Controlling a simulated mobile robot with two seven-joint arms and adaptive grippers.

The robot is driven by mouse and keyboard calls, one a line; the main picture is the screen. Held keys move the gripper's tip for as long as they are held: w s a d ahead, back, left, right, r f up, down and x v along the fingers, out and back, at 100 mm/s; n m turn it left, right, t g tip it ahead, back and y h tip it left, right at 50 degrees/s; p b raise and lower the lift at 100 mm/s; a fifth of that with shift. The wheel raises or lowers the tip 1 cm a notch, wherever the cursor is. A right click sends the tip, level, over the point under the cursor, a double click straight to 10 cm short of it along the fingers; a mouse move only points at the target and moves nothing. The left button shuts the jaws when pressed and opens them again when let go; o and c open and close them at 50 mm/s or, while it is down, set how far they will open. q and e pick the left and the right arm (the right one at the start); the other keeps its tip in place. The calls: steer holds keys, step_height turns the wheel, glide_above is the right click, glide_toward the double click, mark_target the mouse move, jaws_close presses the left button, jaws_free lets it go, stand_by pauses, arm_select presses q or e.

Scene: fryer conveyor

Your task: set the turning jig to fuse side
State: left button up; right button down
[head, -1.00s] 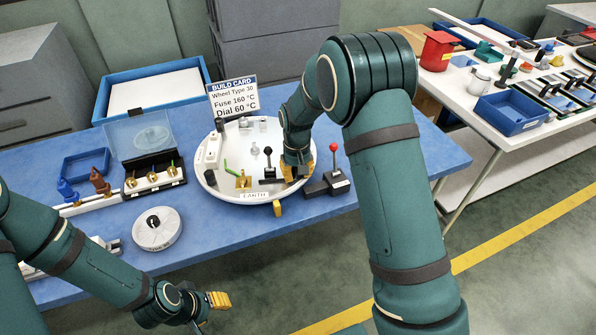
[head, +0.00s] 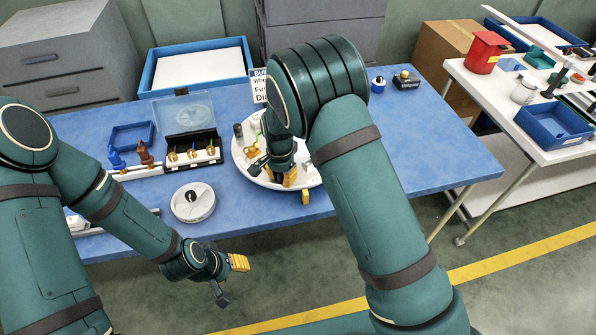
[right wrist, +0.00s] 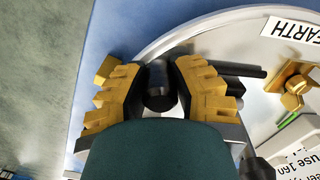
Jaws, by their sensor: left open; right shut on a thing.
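The turning jig (head: 241,173) is a round white disc on the blue table, partly hidden behind my right arm. My right gripper (head: 290,180) is at the jig's front rim. In the right wrist view its yellow fingers are shut on a black upright peg (right wrist: 158,88). My left gripper (head: 230,278) is open and empty, in front of the table.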

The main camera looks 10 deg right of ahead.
mark_target(266, 178)
steer(key=a+m, duration=0.1)
steer(key=w+a+m, duration=0.1)
steer(key=a, duration=0.1)
steer(key=w+a+m+p, duration=0.1)
steer(key=shift+a, duration=0.15)
steer(key=shift+w+a+m, duration=0.85)
steer(key=shift+a+m, duration=0.25)
steer(key=c, duration=0.7)
jaws_free()
steer(key=shift+w+a, duration=0.1)
steer(key=shift+a, duration=0.05)
step_height(266, 178, up, 12)
